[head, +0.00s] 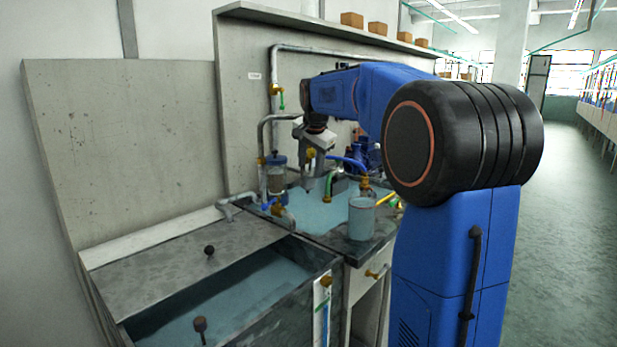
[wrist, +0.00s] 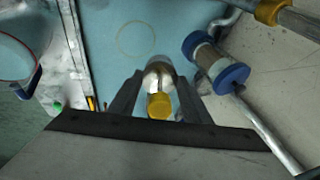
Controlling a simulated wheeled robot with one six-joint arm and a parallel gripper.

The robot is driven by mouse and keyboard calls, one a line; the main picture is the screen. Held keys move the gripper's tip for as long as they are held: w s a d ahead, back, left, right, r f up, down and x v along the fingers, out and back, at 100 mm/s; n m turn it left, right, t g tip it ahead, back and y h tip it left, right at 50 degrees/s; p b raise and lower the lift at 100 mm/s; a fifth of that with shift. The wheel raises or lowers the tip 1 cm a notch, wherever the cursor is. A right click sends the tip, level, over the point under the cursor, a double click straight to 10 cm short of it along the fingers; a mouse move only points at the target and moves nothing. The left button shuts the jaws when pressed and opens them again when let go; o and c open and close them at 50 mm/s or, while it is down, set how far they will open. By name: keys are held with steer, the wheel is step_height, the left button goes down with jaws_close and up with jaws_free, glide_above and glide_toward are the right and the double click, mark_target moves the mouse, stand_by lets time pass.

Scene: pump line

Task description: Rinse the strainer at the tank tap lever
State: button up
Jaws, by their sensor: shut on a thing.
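My gripper (head: 309,188) hangs over the blue bench top. In the wrist view its two dark fingers (wrist: 158,100) are shut on a silvery rounded piece with a brass-yellow end, which looks like the strainer (wrist: 158,80). The piece is clear of the bench as far as I can tell. An open tank (head: 245,295) of blue-grey water stands at the front left. A brass valve with a blue handle (head: 277,209) sits on the pipe between tank and bench. I cannot tell whether it is the tap lever.
A blue-capped clear filter bowl (head: 277,176) stands left of my gripper and shows in the wrist view (wrist: 215,62). A jar (head: 362,218) stands at the bench's front right. The aisle at right is free.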

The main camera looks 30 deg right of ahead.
steer(key=s+a, duration=0.2)
steer(key=s, duration=0.5)
steer(key=shift+a, duration=0.2)
stand_by(0.4)
steer(key=shift+s+r, duration=0.1)
steer(key=shift+s, duration=0.05)
stand_by(1.1)
steer(key=s+a+r, duration=0.1)
steer(key=s+r, duration=0.2)
steer(key=s, duration=0.1)
steer(key=shift+s+a+r, duration=0.3)
steer(key=shift+a+r, duration=0.05)
steer(key=shift+r, duration=0.05)
stand_by(0.8)
